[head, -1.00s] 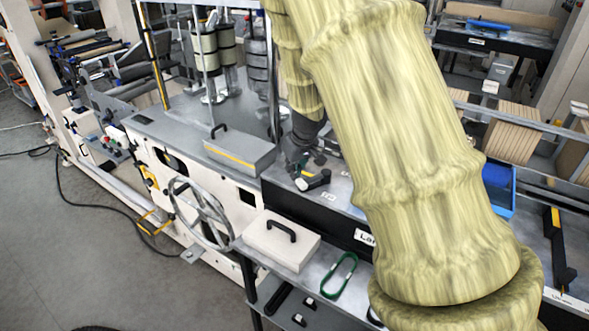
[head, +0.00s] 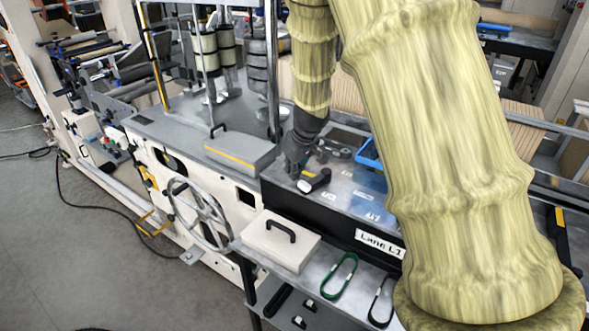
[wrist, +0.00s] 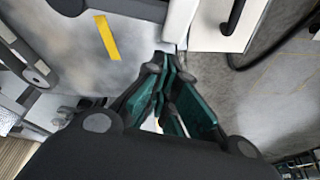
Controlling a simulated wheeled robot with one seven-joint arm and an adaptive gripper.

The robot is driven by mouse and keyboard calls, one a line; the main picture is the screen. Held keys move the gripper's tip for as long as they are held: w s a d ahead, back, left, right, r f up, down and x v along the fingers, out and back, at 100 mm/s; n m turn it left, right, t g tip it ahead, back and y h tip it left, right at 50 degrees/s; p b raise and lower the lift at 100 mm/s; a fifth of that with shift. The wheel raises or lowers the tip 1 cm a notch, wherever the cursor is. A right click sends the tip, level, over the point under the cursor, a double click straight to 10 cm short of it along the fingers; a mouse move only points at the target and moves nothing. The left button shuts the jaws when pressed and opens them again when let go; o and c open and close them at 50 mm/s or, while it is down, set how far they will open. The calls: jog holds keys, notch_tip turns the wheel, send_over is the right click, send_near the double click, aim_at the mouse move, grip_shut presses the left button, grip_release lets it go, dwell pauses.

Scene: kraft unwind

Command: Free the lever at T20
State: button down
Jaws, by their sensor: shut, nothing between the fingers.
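My gripper (head: 296,166) hangs over the left end of the grey bench top in the head view, dark and partly hidden by its own wrist. In the wrist view its green-lined fingers (wrist: 166,72) are together with nothing between them. A short black handle-like piece with a pale end (head: 315,182) lies just right of the gripper; I cannot tell whether they touch. I cannot tell whether this piece is the lever. No T20 label can be read. A yellow strip (wrist: 107,38) on a grey surface shows ahead and left of the fingers in the wrist view.
A blue tray (head: 371,158) stands right of the gripper. A grey cover (head: 240,152) with a handle is to its left. A white box (head: 281,239) with a black handle, a green loop (head: 339,276) and a handwheel (head: 200,213) are in front, lower down.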

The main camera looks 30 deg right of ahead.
jog(key=shift+w+a, duration=0.25)
jog(key=shift+w, duration=1.3)
jog(key=shift+d+r, duration=0.15)
jog(key=shift+r, duration=0.15)
jog(key=b+v, duration=0.2)
jog(key=v, duration=0.7)
jog(key=shift+s+b, duration=0.25)
jog(key=shift+b, duration=0.05)
jog(key=shift+d+r, duration=0.1)
